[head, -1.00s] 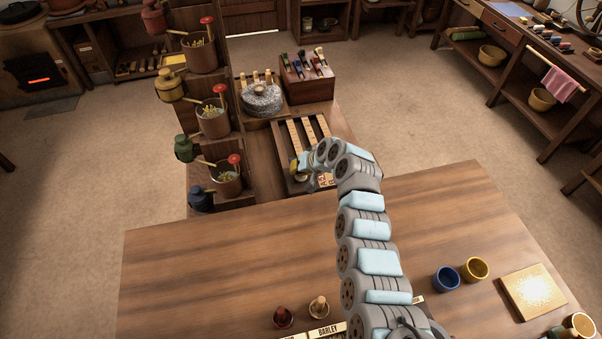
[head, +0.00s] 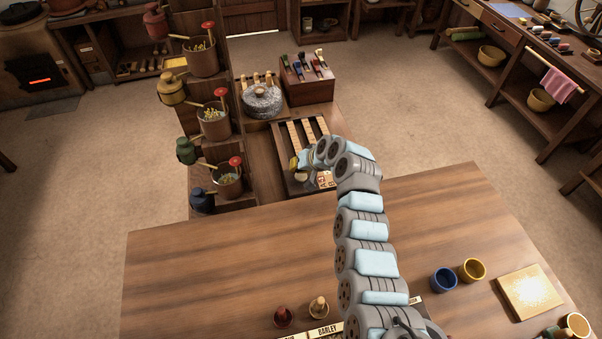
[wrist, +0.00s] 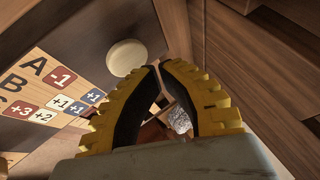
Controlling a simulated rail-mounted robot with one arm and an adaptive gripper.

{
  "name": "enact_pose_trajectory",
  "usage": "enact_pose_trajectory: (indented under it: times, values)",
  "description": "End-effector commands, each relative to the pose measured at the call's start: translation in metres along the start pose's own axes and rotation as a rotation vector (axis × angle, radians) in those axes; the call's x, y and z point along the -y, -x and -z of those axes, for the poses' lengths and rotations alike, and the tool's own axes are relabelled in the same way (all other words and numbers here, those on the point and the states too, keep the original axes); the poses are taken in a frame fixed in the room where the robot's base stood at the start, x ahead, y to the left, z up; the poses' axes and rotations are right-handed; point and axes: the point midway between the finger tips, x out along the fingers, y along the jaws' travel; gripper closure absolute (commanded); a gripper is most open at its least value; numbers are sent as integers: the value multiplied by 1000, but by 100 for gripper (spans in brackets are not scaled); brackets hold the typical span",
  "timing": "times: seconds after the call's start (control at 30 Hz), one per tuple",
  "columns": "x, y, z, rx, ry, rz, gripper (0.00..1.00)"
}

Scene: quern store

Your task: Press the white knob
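The white knob (wrist: 126,58) is a round, cream-white disc on a dark board with lettered and numbered tiles. In the head view the knob (head: 301,178) shows small at the near left of the board, beside my gripper (head: 294,164). In the wrist view my gripper (wrist: 159,66) has yellow, ribbed fingers with black inner faces. Their tips come together and hold nothing. I cannot tell the height of the tips above the knob.
The board (head: 283,150) carries pale strips. A stepped shelf (head: 240,203) with pots and jars rises to the left. The wooden table (head: 220,260) in front has wide clear room.

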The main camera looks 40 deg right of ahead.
Motion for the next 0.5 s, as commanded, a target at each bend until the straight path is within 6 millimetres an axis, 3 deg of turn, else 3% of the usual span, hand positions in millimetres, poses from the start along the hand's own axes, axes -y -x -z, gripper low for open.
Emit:
enact_pose_trajectory:
  times: [0.5]
  values:
    - [4,9,5,0,0,0,100]
